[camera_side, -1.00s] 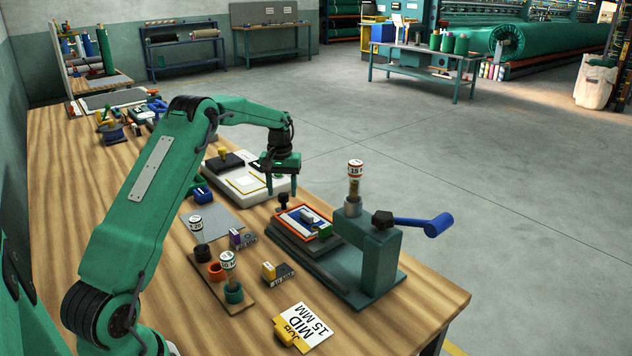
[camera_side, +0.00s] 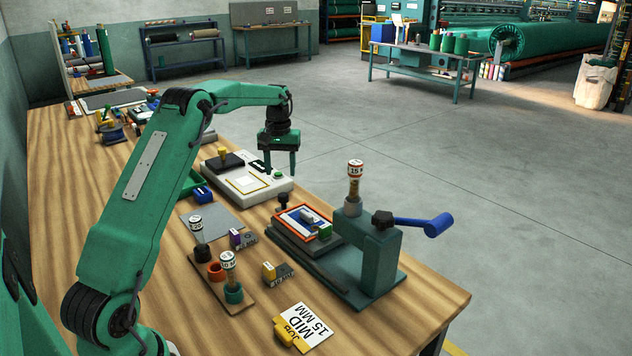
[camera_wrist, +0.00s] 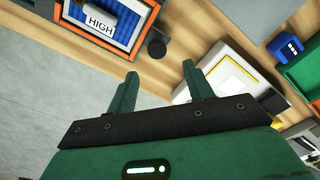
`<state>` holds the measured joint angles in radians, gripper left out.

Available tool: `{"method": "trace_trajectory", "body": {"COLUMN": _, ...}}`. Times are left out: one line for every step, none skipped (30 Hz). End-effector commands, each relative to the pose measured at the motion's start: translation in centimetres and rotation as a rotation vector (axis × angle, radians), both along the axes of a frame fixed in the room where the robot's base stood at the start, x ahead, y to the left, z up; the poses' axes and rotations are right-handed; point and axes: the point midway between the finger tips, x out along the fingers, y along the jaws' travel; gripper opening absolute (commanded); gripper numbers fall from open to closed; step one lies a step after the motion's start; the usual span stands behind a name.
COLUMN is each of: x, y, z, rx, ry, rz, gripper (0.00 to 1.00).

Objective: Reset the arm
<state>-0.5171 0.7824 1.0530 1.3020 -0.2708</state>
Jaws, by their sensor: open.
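My gripper (camera_side: 282,166) hangs at the end of my green arm, above the right edge of the white tray device (camera_side: 222,190). Its two green fingers point down and are apart, with nothing between them. In the wrist view the open fingers (camera_wrist: 160,88) show bare wood and the white device's edge beyond them.
A press (camera_side: 375,250) with a blue handle (camera_side: 425,225) stands at the right. An orange-framed tray (camera_side: 305,220) lies beside it. A rack (camera_side: 237,297) holds labelled stamps. A job card (camera_side: 306,325) reads "MID 15 MM". The air above the bench is clear.

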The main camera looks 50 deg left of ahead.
Motion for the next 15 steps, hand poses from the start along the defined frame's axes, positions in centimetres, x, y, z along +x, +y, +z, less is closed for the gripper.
{"method": "trace_trajectory", "body": {"x": 0.0, "y": -0.1, "z": 0.1, "rx": 0.001, "ry": -0.001, "rz": -0.002, "gripper": 0.52}}
{"method": "trace_trajectory", "body": {"x": 0.0, "y": -0.1, "z": 0.2, "rx": 0.001, "ry": -0.002, "rz": -0.003, "gripper": 0.52}}
{"method": "trace_trajectory", "body": {"x": 0.0, "y": -0.3, "z": 0.4, "rx": 0.002, "ry": -0.004, "rz": -0.006, "gripper": 0.52}}
{"method": "trace_trajectory", "body": {"x": 0.0, "y": -0.4, "z": 0.5, "rx": 0.003, "ry": -0.006, "rz": -0.009, "gripper": 0.52}}
{"method": "trace_trajectory", "body": {"x": -0.1, "y": -0.6, "z": 0.7, "rx": 0.004, "ry": -0.008, "rz": -0.012, "gripper": 0.52}}
{"method": "trace_trajectory", "body": {"x": -0.1, "y": -0.9, "z": 1.0, "rx": 0.006, "ry": -0.011, "rz": -0.018, "gripper": 0.52}}
{"method": "trace_trajectory", "body": {"x": -0.2, "y": -1.2, "z": 1.3, "rx": 0.008, "ry": -0.013, "rz": -0.024, "gripper": 0.52}}
{"method": "trace_trajectory", "body": {"x": -0.2, "y": -1.5, "z": 1.7, "rx": 0.01, "ry": -0.018, "rz": -0.03, "gripper": 0.52}}
{"method": "trace_trajectory", "body": {"x": -0.3, "y": -2.0, "z": 2.2, "rx": 0.014, "ry": -0.023, "rz": -0.04, "gripper": 0.52}}
{"method": "trace_trajectory", "body": {"x": -0.4, "y": -2.4, "z": 2.6, "rx": 0.016, "ry": -0.028, "rz": -0.048, "gripper": 0.52}}
{"method": "trace_trajectory", "body": {"x": -0.5, "y": -2.8, "z": 3.1, "rx": 0.019, "ry": -0.032, "rz": -0.057, "gripper": 0.52}}
{"method": "trace_trajectory", "body": {"x": -0.7, "y": -3.5, "z": 3.7, "rx": 0.022, "ry": -0.039, "rz": -0.07, "gripper": 0.52}}
{"method": "trace_trajectory", "body": {"x": -0.9, "y": -4.0, "z": 4.2, "rx": 0.024, "ry": -0.045, "rz": -0.08, "gripper": 0.52}}
{"method": "trace_trajectory", "body": {"x": -1.1, "y": -4.6, "z": 4.7, "rx": 0.028, "ry": -0.051, "rz": -0.091, "gripper": 0.52}}
{"method": "trace_trajectory", "body": {"x": -1.3, "y": -5.3, "z": 5.4, "rx": 0.032, "ry": -0.06, "rz": -0.105, "gripper": 0.52}}
